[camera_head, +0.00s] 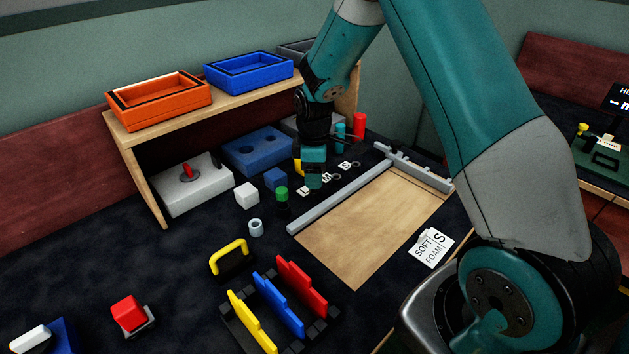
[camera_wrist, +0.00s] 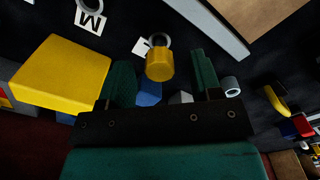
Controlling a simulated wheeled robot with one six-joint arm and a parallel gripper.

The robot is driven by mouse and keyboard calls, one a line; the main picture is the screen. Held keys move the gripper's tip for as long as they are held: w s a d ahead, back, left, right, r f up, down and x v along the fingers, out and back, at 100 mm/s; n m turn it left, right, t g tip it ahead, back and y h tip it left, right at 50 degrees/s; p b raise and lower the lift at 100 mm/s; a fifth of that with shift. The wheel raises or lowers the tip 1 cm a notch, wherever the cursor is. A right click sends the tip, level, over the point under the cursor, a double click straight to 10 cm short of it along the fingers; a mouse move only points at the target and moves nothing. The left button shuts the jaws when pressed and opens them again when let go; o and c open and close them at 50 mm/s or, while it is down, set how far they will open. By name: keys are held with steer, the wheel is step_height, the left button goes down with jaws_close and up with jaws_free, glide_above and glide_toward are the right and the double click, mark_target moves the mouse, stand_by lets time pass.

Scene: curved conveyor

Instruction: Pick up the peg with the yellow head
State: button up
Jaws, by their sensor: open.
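My gripper is open and not closed on anything. In the head view my gripper (camera_head: 313,181) points down at the back of the dark table, left of the grey rail. There the peg is hidden behind the gripper or too small to tell.
A yellow block (camera_wrist: 60,76) is close beside the left finger in the wrist view. A green-headed peg (camera_head: 281,196), a blue cube (camera_head: 275,179) and a white cube (camera_head: 246,195) stand near my gripper. The grey rail (camera_head: 340,197) is to its right; the wooden shelf (camera_head: 225,100) is behind-left.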

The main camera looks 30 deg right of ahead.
steer(key=shift+f, duration=0.95)
steer(key=shift+c, duration=0.4)
steer(key=c, duration=0.9)
